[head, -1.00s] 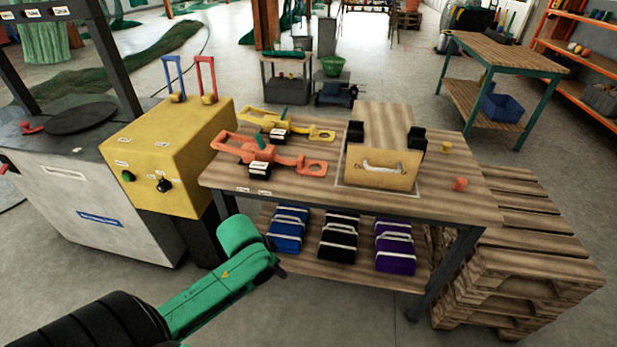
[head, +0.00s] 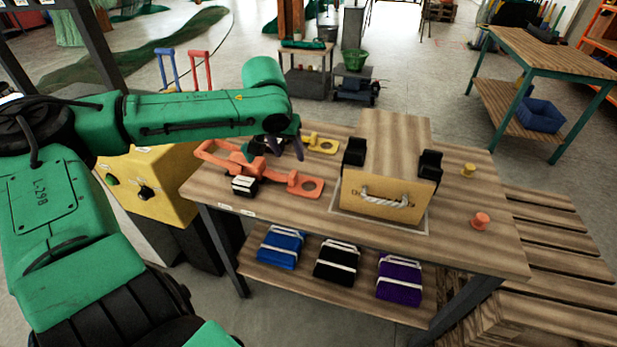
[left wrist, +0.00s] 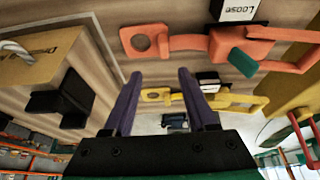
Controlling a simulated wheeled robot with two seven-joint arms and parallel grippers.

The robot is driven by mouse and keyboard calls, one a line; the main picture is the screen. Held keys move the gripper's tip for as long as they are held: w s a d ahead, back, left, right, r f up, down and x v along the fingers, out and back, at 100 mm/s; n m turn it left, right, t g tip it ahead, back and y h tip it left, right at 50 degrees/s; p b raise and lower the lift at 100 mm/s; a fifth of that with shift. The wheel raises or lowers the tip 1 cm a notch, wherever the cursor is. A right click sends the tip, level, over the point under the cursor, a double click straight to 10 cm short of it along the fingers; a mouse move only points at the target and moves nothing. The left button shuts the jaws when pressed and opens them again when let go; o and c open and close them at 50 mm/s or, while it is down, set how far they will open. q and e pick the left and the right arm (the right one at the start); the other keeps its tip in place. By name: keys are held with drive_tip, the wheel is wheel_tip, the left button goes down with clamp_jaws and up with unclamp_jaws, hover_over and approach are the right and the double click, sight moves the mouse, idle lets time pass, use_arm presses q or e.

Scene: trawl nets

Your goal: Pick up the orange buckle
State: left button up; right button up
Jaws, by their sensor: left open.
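The orange buckle (head: 304,185) lies on the wooden workbench (head: 470,240), with a round-holed tab at its right end and a frame-like end at left. It also shows in the left wrist view (left wrist: 185,43), with a green piece (left wrist: 243,62) on it. My left gripper (head: 277,150) is open and empty, above the bench by the buckle's far side, and its arm hides part of the buckles. In the left wrist view its purple fingers (left wrist: 158,74) stand apart, the orange buckle beyond their tips. My right gripper is not in view.
A yellow buckle (head: 322,144) lies behind the orange one. A black block with a white label (head: 244,185) sits in front. A wooden box (head: 380,203) with a rope handle and black brackets stands to the right. Small yellow (head: 468,169) and orange (head: 481,221) knobs sit farther right.

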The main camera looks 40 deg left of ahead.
sight(292, 175)
use_arm(q)
drive_tip(key=x, duration=0.3)
drive_tip(key=s+x, duration=0.1)
drive_tip(key=x, duration=0.1)
drive_tip(key=shift+w+a+f+b, duration=0.15)
drive_tip(key=shift+f+b, duration=0.2)
drive_tip(key=shift+f, duration=0.15)
drive_tip(key=x, duration=0.5)
drive_tip(key=shift+a+f, duration=0.2)
drive_tip(key=shift+f, duration=0.2)
clamp_jaws()
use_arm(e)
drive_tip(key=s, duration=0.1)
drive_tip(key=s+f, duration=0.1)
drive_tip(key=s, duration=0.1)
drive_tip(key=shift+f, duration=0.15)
